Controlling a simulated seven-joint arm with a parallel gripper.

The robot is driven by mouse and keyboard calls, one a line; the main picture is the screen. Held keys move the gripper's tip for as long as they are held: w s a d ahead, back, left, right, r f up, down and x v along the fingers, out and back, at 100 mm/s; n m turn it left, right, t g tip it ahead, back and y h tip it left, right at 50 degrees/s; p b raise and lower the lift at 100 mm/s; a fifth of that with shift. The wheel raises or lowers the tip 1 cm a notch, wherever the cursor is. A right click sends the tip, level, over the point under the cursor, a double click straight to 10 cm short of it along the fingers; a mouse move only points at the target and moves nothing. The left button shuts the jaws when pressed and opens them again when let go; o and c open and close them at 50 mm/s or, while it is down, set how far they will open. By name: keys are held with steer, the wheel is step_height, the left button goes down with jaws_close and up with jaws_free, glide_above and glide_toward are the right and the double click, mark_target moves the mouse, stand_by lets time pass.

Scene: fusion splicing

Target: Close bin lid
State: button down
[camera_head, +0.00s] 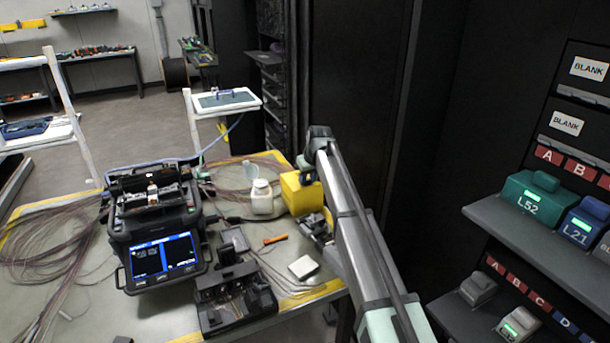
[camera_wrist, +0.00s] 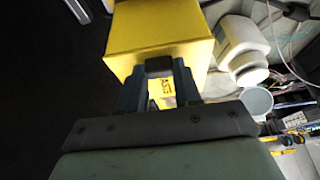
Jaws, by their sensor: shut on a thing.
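The yellow bin (camera_head: 300,200) stands at the right rear of the table. In the wrist view its yellow top (camera_wrist: 155,28) fills the upper middle, with a dark tab (camera_wrist: 158,65) at its near edge and lettering on the face below. My gripper (camera_head: 306,176) is at the top of the bin. In the wrist view my gripper (camera_wrist: 158,72) has its two fingers on either side of the tab, shut on it. My fingers and palm hide part of the bin. I cannot tell whether the lid sits fully flat on the rim.
A white bottle (camera_head: 262,197) stands just left of the bin; it also shows in the wrist view (camera_wrist: 240,45). The splicer (camera_head: 155,230) stands further left, among loose fibres. A dark tool (camera_head: 316,230) lies in front of the bin. Shelves (camera_head: 500,230) stand at right.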

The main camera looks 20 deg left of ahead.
steer(key=c, duration=0.8)
jaws_free()
steer(key=shift+o, duration=0.2)
steer(key=shift+r, duration=0.1)
steer(key=v, duration=1.3)
steer(key=shift+r, duration=0.3)
steer(key=shift+s+d, duration=0.1)
steer(key=shift+d, duration=0.05)
